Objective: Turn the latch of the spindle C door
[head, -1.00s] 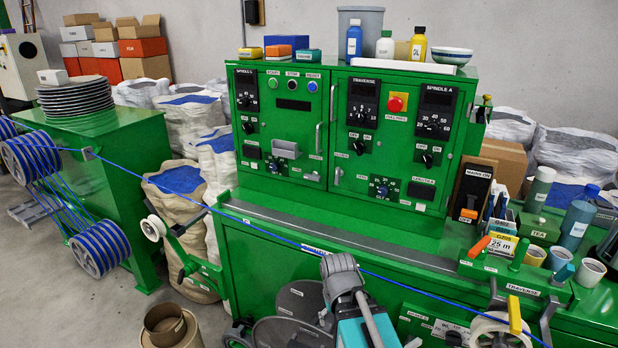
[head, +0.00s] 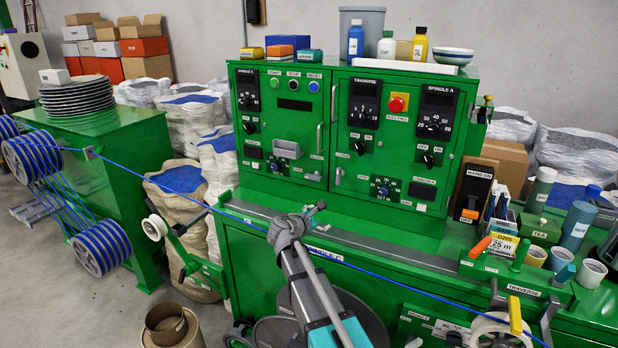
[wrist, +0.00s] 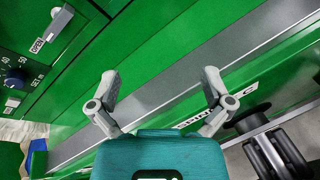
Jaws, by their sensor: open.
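The SPINDLE C label (head: 327,257) is on the front of the green bench, just right of my arm. It also shows in the wrist view (wrist: 213,114), partly behind my right finger. The spindle C door and its latch cannot be clearly made out; my arm covers part of the bench front in the head view. My gripper (head: 316,209) is at the bench's front edge, above and left of the label. In the wrist view my gripper (wrist: 160,78) has its fingers spread wide with nothing between them, over the grey edge strip.
A blue cable (head: 400,279) runs along the bench front, close to my arm. The green control cabinet (head: 270,210) stands behind, with a small latch (head: 338,175). A dark round part (wrist: 246,122) is right of my gripper. A white spool (head: 490,330) is at front right.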

